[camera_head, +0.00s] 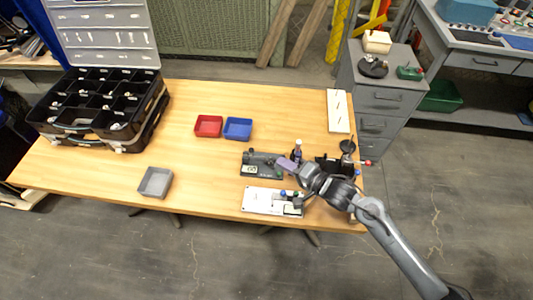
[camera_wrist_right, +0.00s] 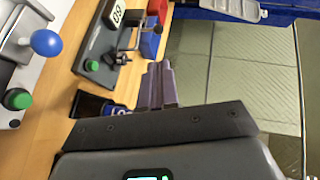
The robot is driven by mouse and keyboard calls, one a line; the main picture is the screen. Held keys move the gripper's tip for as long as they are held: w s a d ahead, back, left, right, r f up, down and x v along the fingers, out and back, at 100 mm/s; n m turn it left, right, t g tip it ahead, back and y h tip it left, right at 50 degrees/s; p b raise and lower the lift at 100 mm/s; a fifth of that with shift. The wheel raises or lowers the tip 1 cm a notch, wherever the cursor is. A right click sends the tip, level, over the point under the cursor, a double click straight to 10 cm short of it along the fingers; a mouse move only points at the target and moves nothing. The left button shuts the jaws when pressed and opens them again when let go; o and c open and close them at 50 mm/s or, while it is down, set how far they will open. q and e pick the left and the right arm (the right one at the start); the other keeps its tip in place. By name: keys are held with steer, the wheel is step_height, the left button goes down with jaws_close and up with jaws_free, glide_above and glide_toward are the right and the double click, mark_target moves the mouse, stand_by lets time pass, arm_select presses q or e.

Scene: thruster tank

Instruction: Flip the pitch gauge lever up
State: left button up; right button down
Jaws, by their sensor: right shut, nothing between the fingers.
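A dark device with a small digital display (camera_head: 262,165), which looks like the pitch gauge, sits on the table right of centre. In the right wrist view, its dark body (camera_wrist_right: 98,45) shows a green button and thin metal parts at its right end. I cannot tell which of these is the lever or how it is set. My right gripper (camera_head: 284,163) is shut and empty over the gauge's right end in the head view. Its purple-grey fingers (camera_wrist_right: 158,82) lie close together in the wrist view; contact with the gauge cannot be told. My left gripper is out of view.
A white panel device (camera_head: 263,201) with blue and green knobs lies in front of the gauge. A dark bottle (camera_head: 297,150) stands close to my right gripper. Red (camera_head: 208,126) and blue (camera_head: 238,128) bins are behind, a grey bin (camera_head: 155,183) left. The table's middle left is clear.

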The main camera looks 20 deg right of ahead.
steer(key=b+x, duration=0.2)
steer(key=x, duration=0.7)
steer(key=shift+w+b, duration=0.1)
steer(key=shift+b, duration=0.3)
steer(key=shift+w+a+f, duration=0.1)
steer(key=shift+w+a, duration=0.05)
steer(key=shift+w, duration=0.2)
